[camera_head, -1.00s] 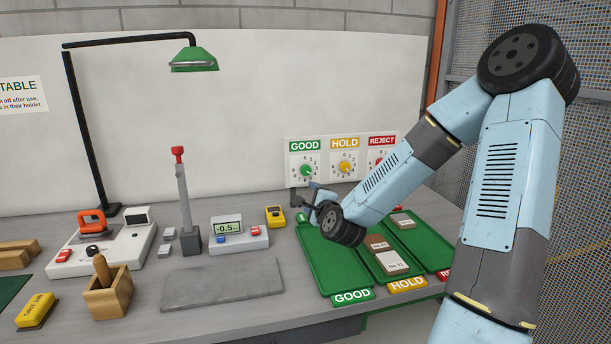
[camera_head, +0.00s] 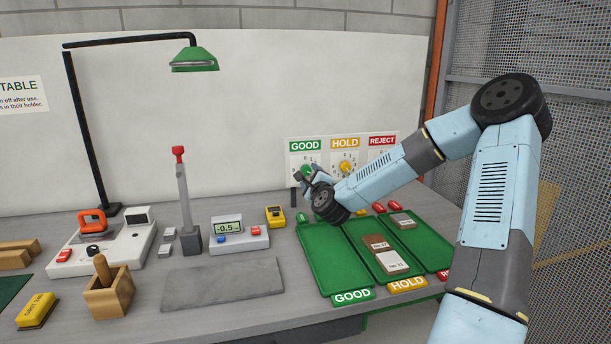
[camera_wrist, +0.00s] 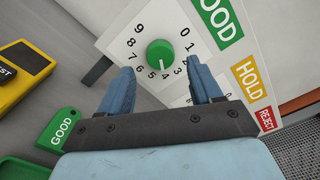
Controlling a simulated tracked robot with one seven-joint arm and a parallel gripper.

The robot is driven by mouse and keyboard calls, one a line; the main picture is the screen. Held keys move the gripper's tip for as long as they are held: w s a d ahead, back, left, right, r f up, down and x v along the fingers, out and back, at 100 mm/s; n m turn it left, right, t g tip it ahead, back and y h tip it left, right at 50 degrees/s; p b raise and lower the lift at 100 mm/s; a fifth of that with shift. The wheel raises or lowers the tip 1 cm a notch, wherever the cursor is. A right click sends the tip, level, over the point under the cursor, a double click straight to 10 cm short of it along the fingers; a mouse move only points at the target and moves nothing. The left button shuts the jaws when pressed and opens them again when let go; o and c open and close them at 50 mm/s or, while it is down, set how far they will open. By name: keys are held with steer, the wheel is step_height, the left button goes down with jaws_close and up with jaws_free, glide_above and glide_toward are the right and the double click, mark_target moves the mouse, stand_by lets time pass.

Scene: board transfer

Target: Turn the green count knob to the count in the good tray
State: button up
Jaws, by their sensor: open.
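The green count knob (camera_wrist: 160,53) sits on the white GOOD dial plate, ringed by digits. Its pale mark points down toward 4 and 5 in the wrist view; I cannot tell which exactly. My gripper (camera_wrist: 160,67) is open, its two blue fingers on either side below the knob, with nothing between them. Contact is not visible. In the head view my gripper (camera_head: 308,174) is in front of the GOOD dial and partly hides the knob. The green good tray (camera_head: 327,263) lies below on the bench, and its visible floor is bare.
The yellow HOLD knob (camera_head: 345,167) is right of the GOOD dial. The hold tray (camera_head: 378,229) holds two labelled pieces; the reject tray (camera_head: 428,244) holds one. A yellow device (camera_head: 275,216) and a scale (camera_head: 240,238) stand left of the trays.

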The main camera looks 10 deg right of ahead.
mark_target(307, 172)
steer(key=shift+w, duration=1.75)
